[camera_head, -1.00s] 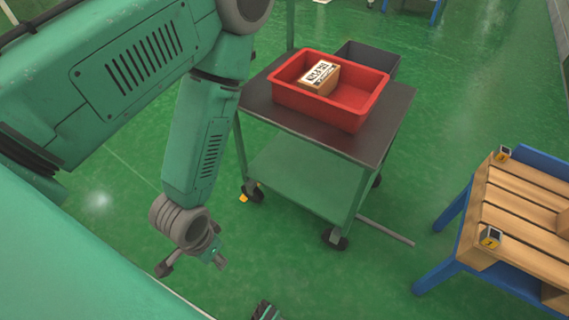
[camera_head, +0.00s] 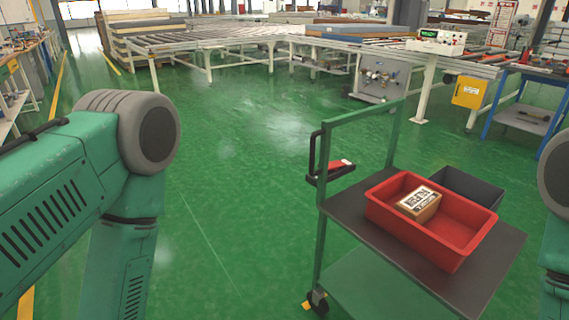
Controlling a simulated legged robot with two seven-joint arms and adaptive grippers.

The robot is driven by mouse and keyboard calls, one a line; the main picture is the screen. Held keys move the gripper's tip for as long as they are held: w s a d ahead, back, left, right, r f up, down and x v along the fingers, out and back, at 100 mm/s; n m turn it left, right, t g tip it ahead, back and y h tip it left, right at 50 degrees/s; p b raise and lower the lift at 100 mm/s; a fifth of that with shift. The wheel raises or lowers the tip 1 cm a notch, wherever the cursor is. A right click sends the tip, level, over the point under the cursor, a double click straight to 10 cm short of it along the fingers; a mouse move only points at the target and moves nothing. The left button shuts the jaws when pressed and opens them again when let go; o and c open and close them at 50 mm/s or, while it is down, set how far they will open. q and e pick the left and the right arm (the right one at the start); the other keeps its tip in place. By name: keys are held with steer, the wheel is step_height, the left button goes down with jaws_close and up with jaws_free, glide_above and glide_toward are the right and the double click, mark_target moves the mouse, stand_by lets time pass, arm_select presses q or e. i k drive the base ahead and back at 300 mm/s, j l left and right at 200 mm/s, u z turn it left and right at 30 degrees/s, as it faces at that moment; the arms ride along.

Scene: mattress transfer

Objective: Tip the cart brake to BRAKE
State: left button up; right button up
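The cart has a green frame and a dark top shelf (camera_head: 350,218), with a green lower shelf (camera_head: 368,285). It stands at the lower right of the head view. A small orange-yellow pedal (camera_head: 307,305) shows beside a black caster (camera_head: 319,301) at its near left corner. The pedal's position and any BRAKE marking are too small to tell. My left arm comes down at the left, well apart from the cart. A piece of my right arm shows at the right edge. Both grippers are out of the picture.
A red bin (camera_head: 455,245) with a labelled carton (camera_head: 418,204) and a grey bin (camera_head: 470,190) stand on the cart. A black holder with a red item (camera_head: 340,167) is at its handle. Open green floor lies left of the cart. Roller conveyors (camera_head: 225,38) stand behind.

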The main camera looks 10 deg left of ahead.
mark_target(333, 165)
steer(key=z, duration=0.25)
steer(key=j+z, duration=0.45)
steer(key=i+j+z, duration=0.1)
steer(key=j+z, duration=0.15)
steer(key=z, duration=0.2)
steer(key=j+z, duration=0.45)
steer(key=k+j, duration=0.15)
steer(key=j, duration=0.2)
steer(key=k+j+z, duration=0.1)
steer(key=j, duration=0.25)
steer(key=k+j+z, duration=0.1)
steer(key=j, duration=0.25)
steer(key=k, duration=0.05)
